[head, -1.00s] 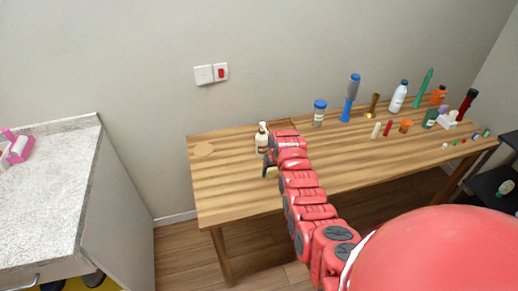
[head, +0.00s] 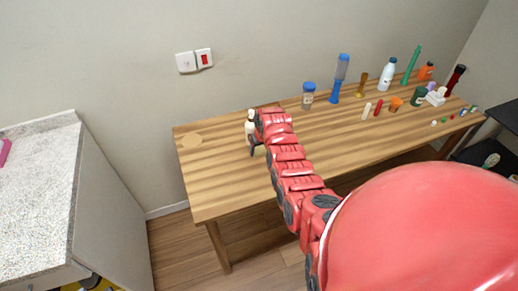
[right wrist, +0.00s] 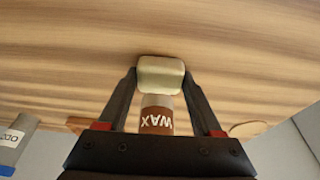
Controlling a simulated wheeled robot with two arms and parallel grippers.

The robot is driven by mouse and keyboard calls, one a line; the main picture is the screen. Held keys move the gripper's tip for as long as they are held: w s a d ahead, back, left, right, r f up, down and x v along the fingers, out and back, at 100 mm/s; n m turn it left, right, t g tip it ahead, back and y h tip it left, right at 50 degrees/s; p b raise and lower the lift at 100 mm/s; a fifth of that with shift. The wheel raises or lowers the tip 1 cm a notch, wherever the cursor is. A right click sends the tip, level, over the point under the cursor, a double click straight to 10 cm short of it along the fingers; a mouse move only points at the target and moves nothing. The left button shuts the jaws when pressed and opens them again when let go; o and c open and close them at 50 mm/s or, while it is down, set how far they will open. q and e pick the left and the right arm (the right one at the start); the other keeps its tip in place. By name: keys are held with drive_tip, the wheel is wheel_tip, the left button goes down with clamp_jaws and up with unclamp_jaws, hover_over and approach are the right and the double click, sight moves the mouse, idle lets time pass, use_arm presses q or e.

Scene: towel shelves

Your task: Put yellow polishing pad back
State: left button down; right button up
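A pale yellow block with rounded corners, apparently the polishing pad (right wrist: 161,75), sits between the fingertips of my right gripper (right wrist: 161,83) in the right wrist view. Both fingers lie along its sides, so the gripper looks shut on it. In the head view, my right gripper (head: 257,150) is a dark shape over the table's left part, mostly covered by my arm, and the pad cannot be made out. A wax bottle (right wrist: 157,120) stands just beyond the pad; it also shows in the head view (head: 250,128). My left gripper is not in view.
The wooden table (head: 225,190) has a flat tan disc (head: 192,140) near its left end. A blue-capped jar (head: 308,96) and several bottles and small items stand to the right. A speckled counter (head: 35,190) is at the left. The table's front left is clear.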

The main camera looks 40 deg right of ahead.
drive_tip(key=o, duration=1.1)
drive_tip(key=shift+w+f, duration=0.15)
drive_tip(key=shift+w, duration=0.05)
drive_tip(key=o, duration=0.3)
drive_tip(key=shift+o, duration=0.2)
drive_tip(key=shift+s, duration=0.1)
drive_tip(key=shift+r, duration=0.2)
drive_tip(key=shift+r+p, duration=0.25)
drive_tip(key=shift+p, duration=0.15)
drive_tip(key=b+v, duration=0.2)
drive_tip(key=v, duration=0.9)
drive_tip(key=shift+r+b, duration=0.35)
drive_tip(key=shift+b, duration=0.05)
